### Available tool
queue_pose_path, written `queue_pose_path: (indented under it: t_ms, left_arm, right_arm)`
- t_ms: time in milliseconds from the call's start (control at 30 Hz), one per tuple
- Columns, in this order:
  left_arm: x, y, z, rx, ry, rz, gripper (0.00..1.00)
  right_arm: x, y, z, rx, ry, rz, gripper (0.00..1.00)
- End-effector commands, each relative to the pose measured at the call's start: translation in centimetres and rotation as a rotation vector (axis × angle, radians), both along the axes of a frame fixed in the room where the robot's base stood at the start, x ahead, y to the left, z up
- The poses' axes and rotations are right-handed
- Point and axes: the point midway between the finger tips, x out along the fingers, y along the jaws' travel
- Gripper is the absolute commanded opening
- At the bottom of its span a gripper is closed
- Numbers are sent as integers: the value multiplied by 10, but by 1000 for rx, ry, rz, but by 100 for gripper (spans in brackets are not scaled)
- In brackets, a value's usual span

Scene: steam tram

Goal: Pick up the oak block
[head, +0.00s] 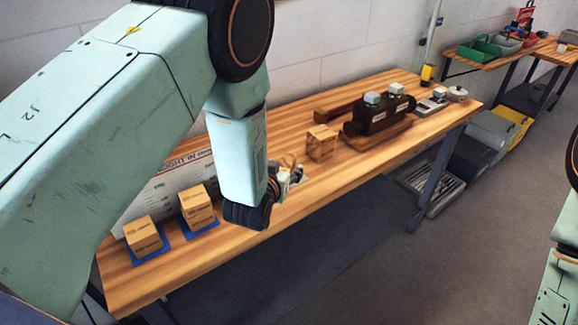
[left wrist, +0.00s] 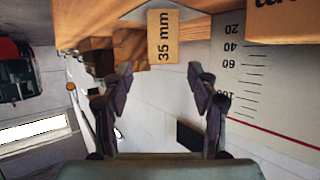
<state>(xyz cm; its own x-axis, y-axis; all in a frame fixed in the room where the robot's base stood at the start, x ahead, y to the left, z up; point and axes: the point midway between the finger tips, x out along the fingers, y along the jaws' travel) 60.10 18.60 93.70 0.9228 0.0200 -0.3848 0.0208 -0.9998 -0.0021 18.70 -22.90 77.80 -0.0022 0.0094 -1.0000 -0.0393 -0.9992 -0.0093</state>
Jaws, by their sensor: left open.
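Several pale wooden blocks stand on the bench; I cannot read which is oak. In the head view, one block (head: 321,143) stands near the middle of the bench. Two more, a left one (head: 144,236) and a right one (head: 197,206), sit on blue pads at the near left end. My left gripper (head: 293,174) is low over the bench between these and the middle block, partly hidden by my arm. In the left wrist view its open fingers (left wrist: 160,82) are empty. A block marked "35 mm" (left wrist: 163,37) shows beyond the fingertips. My right gripper is out of view.
A white printed board (head: 165,190) stands behind the left blocks; its scale (left wrist: 255,75) shows in the wrist view. A dark device on a wooden base (head: 380,120) stands right of the middle block. The bench front (head: 345,172) is clear.

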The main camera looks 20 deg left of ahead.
Motion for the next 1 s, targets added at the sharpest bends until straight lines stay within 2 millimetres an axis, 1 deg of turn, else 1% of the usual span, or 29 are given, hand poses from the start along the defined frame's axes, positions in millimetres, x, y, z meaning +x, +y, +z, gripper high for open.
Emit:
queue_pose_path:
  t_ms: [167,400,500,633,833,867,1000]
  left_arm:
    - [9,2,-4,-1,-1,1,59]
    - [39,4,-17,0,-2,1,59]
    - [48,4,-21,-1,-1,1,59]
    - [55,5,-22,-1,-1,1,59]
    - [56,5,-23,0,0,1,59]
    - [56,5,-22,0,0,1,59]
    - [56,4,-22,0,0,1,47]
  right_arm:
    - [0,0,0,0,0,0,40]
    - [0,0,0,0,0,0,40]
    - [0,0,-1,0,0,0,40]
    - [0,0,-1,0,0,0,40]
    - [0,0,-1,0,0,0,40]
    - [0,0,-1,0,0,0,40]
    - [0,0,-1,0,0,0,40]
